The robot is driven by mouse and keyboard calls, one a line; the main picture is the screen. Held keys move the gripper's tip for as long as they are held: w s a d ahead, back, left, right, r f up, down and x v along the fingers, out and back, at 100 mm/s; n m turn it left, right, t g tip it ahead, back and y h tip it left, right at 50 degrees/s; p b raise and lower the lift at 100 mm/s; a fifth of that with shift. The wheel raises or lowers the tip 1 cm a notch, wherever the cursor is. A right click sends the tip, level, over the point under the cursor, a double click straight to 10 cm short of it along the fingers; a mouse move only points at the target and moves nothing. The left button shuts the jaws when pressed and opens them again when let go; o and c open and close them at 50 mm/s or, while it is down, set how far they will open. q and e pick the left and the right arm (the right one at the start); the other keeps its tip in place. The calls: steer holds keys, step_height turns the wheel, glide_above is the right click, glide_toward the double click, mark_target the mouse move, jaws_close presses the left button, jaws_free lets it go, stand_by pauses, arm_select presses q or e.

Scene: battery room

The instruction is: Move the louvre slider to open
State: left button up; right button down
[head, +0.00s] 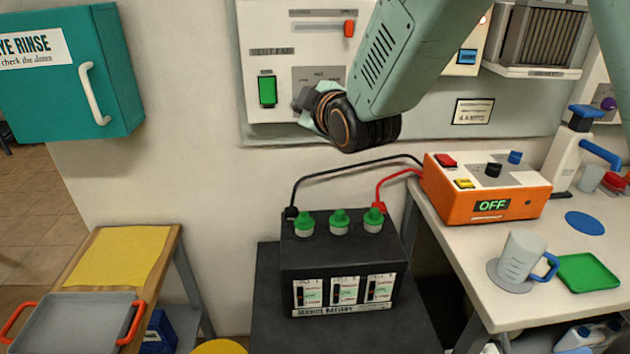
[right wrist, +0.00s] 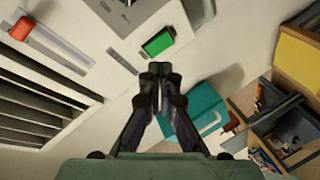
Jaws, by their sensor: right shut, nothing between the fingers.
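The louvre slider is a red-orange knob (head: 349,28) in a horizontal slot near the top of the white wall panel (head: 262,25). It sits toward the slot's right end in the head view. The right wrist view shows the knob (right wrist: 22,28) at upper left, with dark louvre slats (right wrist: 35,95) beside the slot. My right gripper (head: 303,99) is below the knob, in front of the panel's lower part and right of the green switch. Its fingertips (right wrist: 155,72) are together and empty, apart from the knob. My left gripper is not in view.
The green rocker switch (head: 267,90) is close to my right gripper. A teal cabinet (head: 115,60) hangs to the left. Below stand a black battery (head: 335,262) with cables and an orange box (head: 520,195) reading OFF. Bare wall lies between panel and battery.

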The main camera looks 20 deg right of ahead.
steer(key=s+f+m+g+b, duration=0.2)
steer(key=s+f+m, duration=0.2)
steer(key=f, duration=1)
steer(key=shift+s+d+g, duration=0.2)
steer(key=shift+d+g, duration=0.15)
steer(key=shift+g, duration=0.05)
steer(key=shift+w, duration=0.1)
